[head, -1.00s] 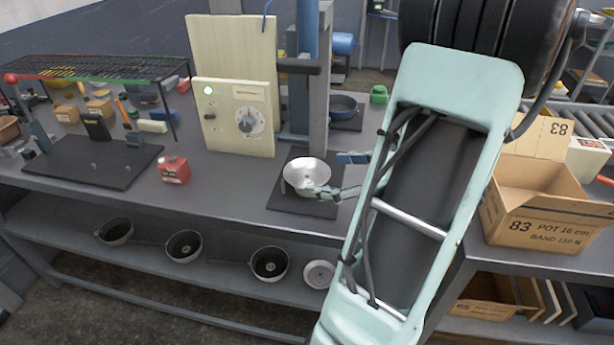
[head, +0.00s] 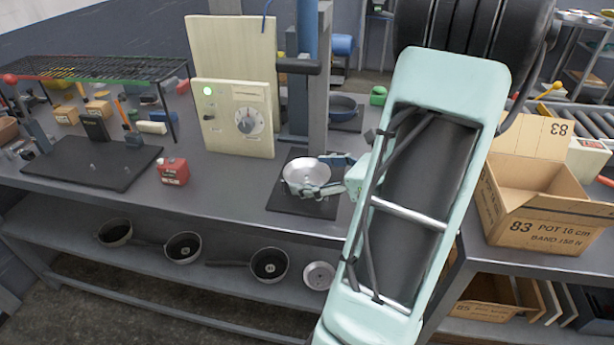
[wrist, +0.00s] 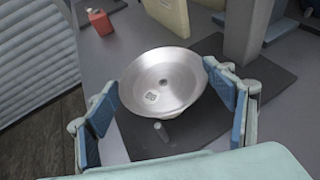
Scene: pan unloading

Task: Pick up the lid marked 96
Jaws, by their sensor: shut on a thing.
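A shiny silver, shallow dish-shaped piece (head: 300,172) sits over the dark mat under the press column. In the wrist view the silver piece (wrist: 165,72) shows its open inside, with a small dark centre spot and a small square label too small to read. I cannot tell whether it is the lid marked 96. My gripper (head: 323,177) has its fingers on opposite sides of the piece. In the wrist view my gripper (wrist: 168,88) has blue pads at its left and right rim, shut on it. A short grey peg (wrist: 161,131) shows just in front of it.
Several dark pans (head: 184,247) and a pale ringed disc (head: 318,275) lie on the lower shelf. A red canister (head: 172,171) and a control panel (head: 238,118) stand to the left. An open cardboard box (head: 541,235) marked 83 is at right. The bench front is clear.

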